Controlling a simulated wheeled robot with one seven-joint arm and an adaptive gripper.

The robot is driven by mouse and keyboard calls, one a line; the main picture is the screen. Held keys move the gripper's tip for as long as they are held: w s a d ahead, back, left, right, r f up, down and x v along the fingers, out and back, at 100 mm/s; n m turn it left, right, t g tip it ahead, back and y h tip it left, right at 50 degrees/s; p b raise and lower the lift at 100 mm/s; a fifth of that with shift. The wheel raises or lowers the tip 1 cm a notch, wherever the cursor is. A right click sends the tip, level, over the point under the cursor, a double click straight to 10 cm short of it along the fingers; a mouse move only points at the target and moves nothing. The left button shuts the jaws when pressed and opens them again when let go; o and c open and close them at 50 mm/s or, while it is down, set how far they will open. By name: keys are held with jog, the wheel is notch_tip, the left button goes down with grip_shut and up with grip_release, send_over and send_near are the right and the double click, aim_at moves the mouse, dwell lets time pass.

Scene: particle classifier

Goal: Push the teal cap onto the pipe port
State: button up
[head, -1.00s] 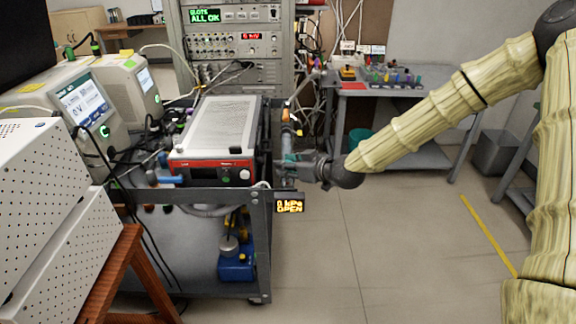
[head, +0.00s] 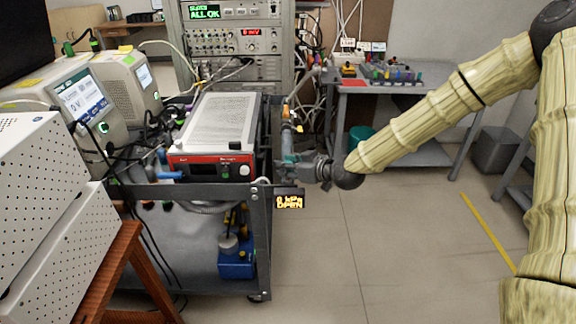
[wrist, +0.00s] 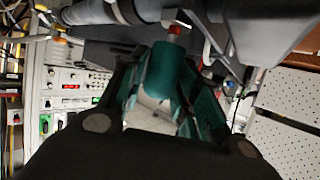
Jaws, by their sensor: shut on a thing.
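The teal cap (wrist: 157,72) sits between the fingers of my gripper in the wrist view, and the gripper is shut on it. In the head view my gripper (head: 293,165) is at the right side of the cart, and the cap is small and partly hidden there. A pipe end with a reddish tip (wrist: 177,29) lies just beyond the cap's far end in the wrist view. I cannot tell whether the cap touches it or is on it. A pipe with an orange part (head: 287,118) stands just above the gripper in the head view.
A cart (head: 190,190) carries a grey and red instrument (head: 215,140). A small display (head: 289,199) by its corner reads 0 kPa OPEN. An equipment rack (head: 237,42) stands behind, and a side table (head: 385,87) at the back right.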

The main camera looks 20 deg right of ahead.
jog(key=shift+f+b, duration=0.5)
jog(key=shift+f, duration=0.35)
jog(key=o, duration=1)
jog(key=shift+s+r, duration=0.1)
jog(key=shift+v, duration=5.9)
jog(key=shift+d, duration=0.1)
